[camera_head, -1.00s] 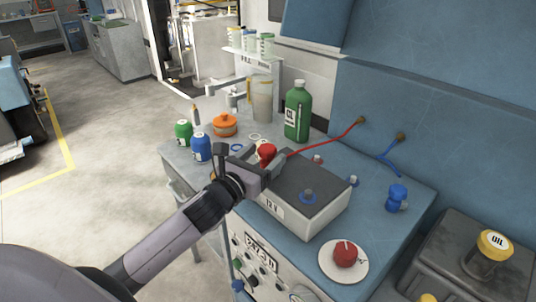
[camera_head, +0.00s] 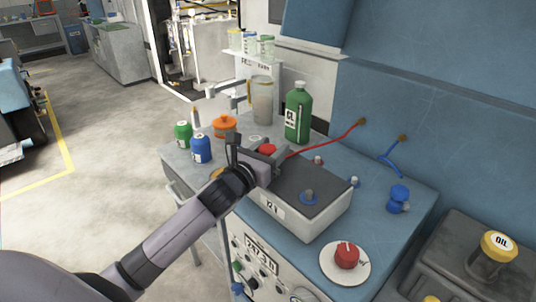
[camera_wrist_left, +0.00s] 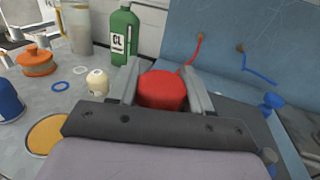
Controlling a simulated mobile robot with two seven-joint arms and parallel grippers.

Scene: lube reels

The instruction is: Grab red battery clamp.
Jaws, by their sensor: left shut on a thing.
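The red battery clamp (camera_head: 268,149) sits at the far left part of the grey battery (camera_head: 318,187), with a red cable (camera_head: 325,145) running from it to the wall panel. My left gripper (camera_head: 262,158) is shut on the red clamp. In the left wrist view the clamp (camera_wrist_left: 162,90) fills the space between the two fingers (camera_wrist_left: 161,88). The gripper hides part of the clamp, so I cannot tell whether it touches the battery. My right gripper is not in view.
A green bottle (camera_head: 298,113), an orange pot (camera_head: 224,125) and green (camera_head: 184,134) and blue (camera_head: 201,149) small bottles stand behind and left. A blue clamp (camera_head: 398,198) and a red knob (camera_head: 346,256) are to the right.

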